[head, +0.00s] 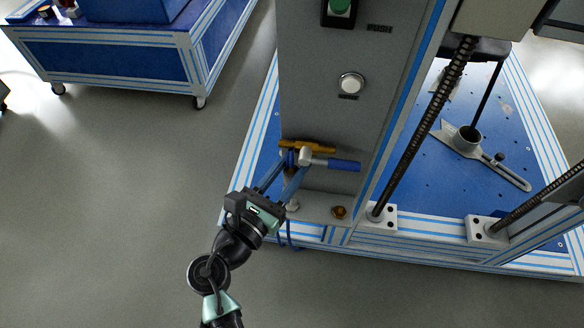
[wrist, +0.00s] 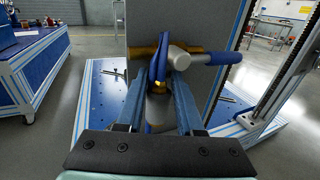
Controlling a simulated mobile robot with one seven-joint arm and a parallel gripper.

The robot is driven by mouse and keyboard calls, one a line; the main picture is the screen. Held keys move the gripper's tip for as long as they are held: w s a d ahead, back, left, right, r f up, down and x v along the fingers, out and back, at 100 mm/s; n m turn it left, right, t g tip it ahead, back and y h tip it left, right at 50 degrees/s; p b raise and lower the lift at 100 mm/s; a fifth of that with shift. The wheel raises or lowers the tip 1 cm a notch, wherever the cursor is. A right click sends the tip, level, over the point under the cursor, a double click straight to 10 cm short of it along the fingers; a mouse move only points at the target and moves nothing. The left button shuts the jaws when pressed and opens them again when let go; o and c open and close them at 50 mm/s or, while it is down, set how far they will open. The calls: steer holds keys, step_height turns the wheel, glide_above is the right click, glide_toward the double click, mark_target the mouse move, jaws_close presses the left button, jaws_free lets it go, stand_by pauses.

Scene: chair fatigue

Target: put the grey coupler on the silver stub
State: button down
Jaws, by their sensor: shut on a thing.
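My gripper (head: 293,165) reaches up to the front of the grey cabinet. In the wrist view its fingers (wrist: 164,84) are shut on the grey coupler (wrist: 157,108), a short grey cylinder with a blue hose (wrist: 159,58) looping above it. In the head view the fingers mostly hide the coupler. The silver stub (head: 293,205) appears to be the small silver fitting on the ledge at the cabinet's foot, just right of my fingers. The coupler looks apart from it, but its height above the stub is hard to tell.
A brass fitting (head: 318,147) and a lever with a blue grip (head: 345,165) sit close by my fingertips. A brass knob (head: 340,212) is on the ledge to the right. Threaded columns (head: 425,125) stand farther right. The floor at left is clear.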

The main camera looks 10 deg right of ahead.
steer(key=shift+r+p, duration=0.1)
steer(key=shift+p, duration=0.2)
steer(key=b, duration=0.4)
glide_above(291, 202)
steer(key=shift+w+d+f, duration=0.1)
steer(key=shift+w+f, duration=0.05)
steer(key=shift+f, duration=2.85)
steer(key=shift+p, duration=0.9)
steer(key=shift+f+b, duration=1)
steer(key=shift+f, duration=0.55)
steer(key=shift+c, duration=2.3)
jaws_free()
